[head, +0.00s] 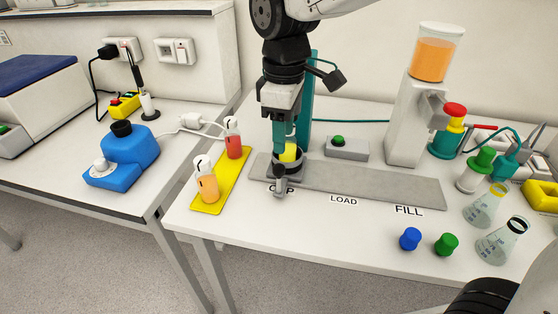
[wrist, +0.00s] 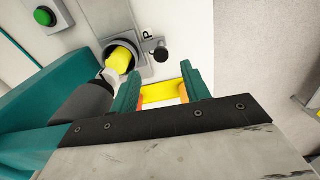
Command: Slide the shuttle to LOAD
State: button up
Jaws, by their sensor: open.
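The shuttle (head: 287,170) is a dark round holder at the CAP end of a flat grey track (head: 370,185). A yellow-topped item (head: 288,152) sits in it and also shows in the wrist view (wrist: 122,58). A short handle with a dark knob (wrist: 159,53) sticks out from the shuttle's front side. My gripper (head: 280,140) points down close by the shuttle and partly covers it in the head view. In the wrist view its teal fingers (wrist: 161,78) are apart with nothing held between them; the knob lies beyond their tips. The LOAD label (head: 343,199) is mid-track.
A yellow tray (head: 207,206) with juice bottles lies left of the track. A teal post (head: 306,105) stands behind the shuttle, near a green-button box (head: 346,147). A juice dispenser (head: 413,120) stands behind the FILL end. Blue (head: 410,239) and green (head: 446,244) caps lie in front.

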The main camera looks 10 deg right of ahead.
aim_at(279, 167)
jog(key=shift+w+a+f, duration=0.2)
jog(key=shift+a, duration=0.25)
jog(key=shift+a+f, duration=0.1)
jog(key=shift+f, duration=0.25)
notch_tip(279, 167, down, 7)
grip_shut()
